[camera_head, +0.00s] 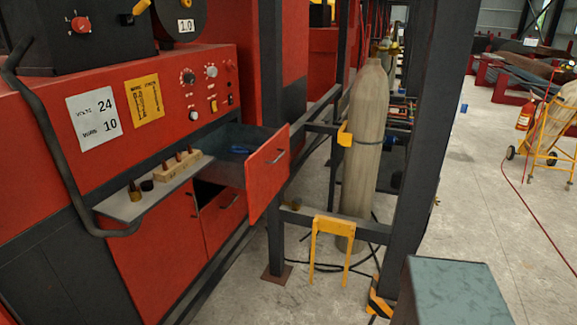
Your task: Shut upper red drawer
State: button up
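The upper red drawer (267,177) stands pulled out from the red machine cabinet, with its dark grey tray showing. Its red front has a small metal handle (277,157) near the top. A small blue item (238,149) lies inside the tray. A lower red drawer front (222,218) with its own handle shows below, partly hidden by the upper one; how far it is open I cannot tell. I cannot make out my gripper in this view.
A grey shelf (120,206) with a wooden block (172,176) juts out left of the drawer. A dark post (271,232) stands close to the drawer front. A yellow frame (331,226), a gas cylinder (362,165) and a thick dark column (423,150) stand to the right.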

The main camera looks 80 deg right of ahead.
aim_at(262, 173)
jog(key=u, duration=0.25)
jog(key=k, duration=0.15)
jog(key=z, duration=2.75)
jog(key=i, duration=0.6)
jog(key=z, duration=0.05)
jog(key=k, duration=0.55)
jog(key=z, duration=0.05)
